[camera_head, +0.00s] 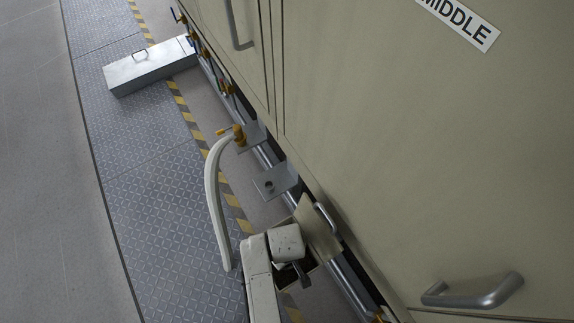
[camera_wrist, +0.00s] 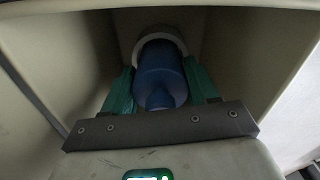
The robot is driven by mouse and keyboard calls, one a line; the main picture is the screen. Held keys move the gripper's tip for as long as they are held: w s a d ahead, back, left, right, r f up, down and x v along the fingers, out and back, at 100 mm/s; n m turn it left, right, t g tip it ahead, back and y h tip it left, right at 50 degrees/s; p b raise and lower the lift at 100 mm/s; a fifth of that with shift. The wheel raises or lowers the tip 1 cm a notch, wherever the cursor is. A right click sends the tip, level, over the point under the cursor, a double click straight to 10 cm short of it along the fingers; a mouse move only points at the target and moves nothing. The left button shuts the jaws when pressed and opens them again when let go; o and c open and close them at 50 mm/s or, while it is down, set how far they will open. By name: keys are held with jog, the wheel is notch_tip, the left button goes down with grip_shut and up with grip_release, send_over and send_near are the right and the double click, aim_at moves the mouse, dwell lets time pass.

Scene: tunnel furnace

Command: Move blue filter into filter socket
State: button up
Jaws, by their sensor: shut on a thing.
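The blue filter (camera_wrist: 160,76) shows in the wrist view, between the two green fingers of my gripper (camera_wrist: 160,90), which is shut on it. The filter's far end meets a pale round ring, the filter socket (camera_wrist: 158,37), at the back of a beige box-like recess. I cannot tell how deep the filter sits in the ring. In the head view my gripper (camera_head: 300,268) reaches into the small open compartment low on the furnace side. The filter and socket are hidden there.
The compartment walls (camera_wrist: 245,60) stand close on both sides. An open beige door (camera_head: 319,228) is beside my arm. A metal bracket (camera_head: 275,181), a pale hose (camera_head: 214,190) and a metal box (camera_head: 150,66) lie farther along.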

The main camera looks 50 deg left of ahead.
jog(key=shift+f, duration=0.15)
jog(key=o, duration=1.2)
jog(key=shift+r+p, duration=3.5)
jog(key=shift+p, duration=0.05)
